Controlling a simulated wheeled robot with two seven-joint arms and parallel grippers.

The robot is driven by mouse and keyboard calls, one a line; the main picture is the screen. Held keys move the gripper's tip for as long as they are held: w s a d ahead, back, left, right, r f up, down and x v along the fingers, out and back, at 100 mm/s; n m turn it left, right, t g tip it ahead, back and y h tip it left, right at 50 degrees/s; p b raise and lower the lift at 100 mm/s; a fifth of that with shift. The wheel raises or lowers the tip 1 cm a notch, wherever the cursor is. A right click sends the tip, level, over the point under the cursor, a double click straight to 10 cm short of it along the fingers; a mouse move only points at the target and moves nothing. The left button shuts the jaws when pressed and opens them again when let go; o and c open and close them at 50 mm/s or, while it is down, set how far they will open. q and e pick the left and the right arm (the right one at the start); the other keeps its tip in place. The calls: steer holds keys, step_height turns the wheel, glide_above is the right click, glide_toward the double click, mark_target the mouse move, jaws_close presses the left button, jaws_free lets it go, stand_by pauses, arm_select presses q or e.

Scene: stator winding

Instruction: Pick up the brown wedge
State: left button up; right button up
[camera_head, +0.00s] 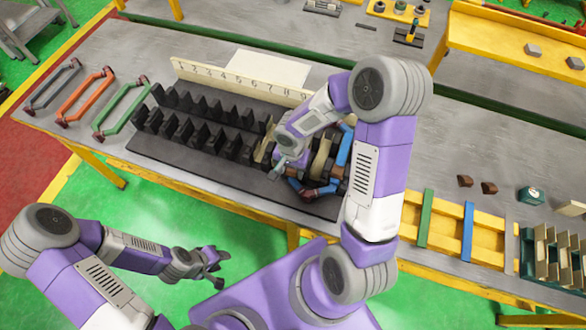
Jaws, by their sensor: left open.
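Two small brown wedges lie on the grey table to the right of my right arm, one at the left (465,181) and one just right of it (489,188). My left gripper (219,268) is open and empty, over the green floor in front of the table, far from the wedges. My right gripper (279,170) is low over the right part of the black slotted stator block (190,152). Its fingers are small and dark against the block, so I cannot tell whether they hold anything. My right arm hides part of the block's right end.
Grey, orange and green coil frames (122,107) lie at the table's left. A numbered strip (240,83) stands behind the block. A yellow rack (453,232) with green and blue bars, a dark green box (530,195) and a slotted holder (552,258) are at the right.

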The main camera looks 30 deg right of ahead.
mark_target(291, 170)
steer(key=c, duration=0.8)
step_height(291, 170, up, 10)
steer(key=p, duration=0.1)
